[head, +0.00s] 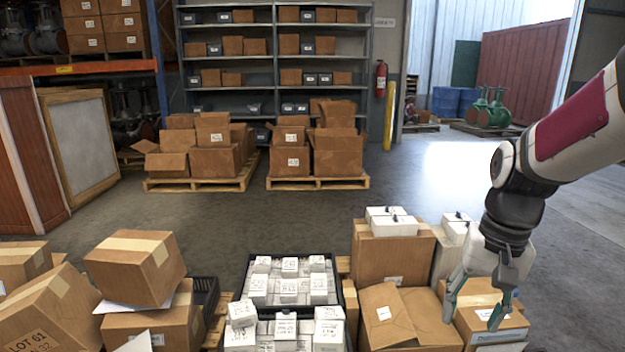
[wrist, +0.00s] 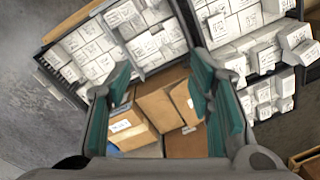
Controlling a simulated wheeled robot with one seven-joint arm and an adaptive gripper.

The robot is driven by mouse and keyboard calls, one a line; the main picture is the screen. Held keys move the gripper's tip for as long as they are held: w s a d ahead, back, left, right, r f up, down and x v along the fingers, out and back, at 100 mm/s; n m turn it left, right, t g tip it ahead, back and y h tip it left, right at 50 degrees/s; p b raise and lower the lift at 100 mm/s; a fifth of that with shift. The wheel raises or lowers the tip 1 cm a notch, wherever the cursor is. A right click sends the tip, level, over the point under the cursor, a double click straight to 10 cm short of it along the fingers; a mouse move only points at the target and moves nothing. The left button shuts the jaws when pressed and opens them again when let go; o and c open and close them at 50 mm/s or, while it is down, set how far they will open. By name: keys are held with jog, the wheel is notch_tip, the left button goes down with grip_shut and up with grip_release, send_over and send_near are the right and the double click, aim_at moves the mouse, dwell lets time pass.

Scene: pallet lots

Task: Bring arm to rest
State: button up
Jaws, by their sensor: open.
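My gripper (head: 474,300) hangs at the lower right of the head view, above and in front of the cardboard boxes. Its two fingers are spread apart with nothing between them. In the wrist view my gripper (wrist: 158,105) shows green finger pads on both sides, with cardboard boxes (wrist: 160,108) below and between them. My arm comes in from the right edge of the head view and bends down at the wrist. Whether a fingertip touches a box cannot be told.
Black crates (head: 245,290) of white labelled boxes stand at the centre front. Brown cartons (head: 135,268) are stacked at left. An open carton (head: 400,318) and a carton with white boxes on top (head: 390,262) stand beside my gripper. Open floor (head: 330,212) lies behind, before loaded pallets (head: 318,183).

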jog(key=s+a+r+n, duration=0.2)
jog(key=s+a+r, duration=0.1)
jog(key=s, duration=1)
jog(key=s+a+r+n, duration=0.2)
jog(key=s+a, duration=0.2)
jog(key=s, duration=0.8)
notch_tip(320, 180, up, 35)
jog(key=n+t+p, duration=0.1)
jog(key=t+p, duration=0.3)
jog(key=p, duration=2.9)
jog(key=shift+d+f+h, duration=0.15)
jog(key=shift+d+h, duration=0.25)
jog(key=shift+d, duration=0.05)
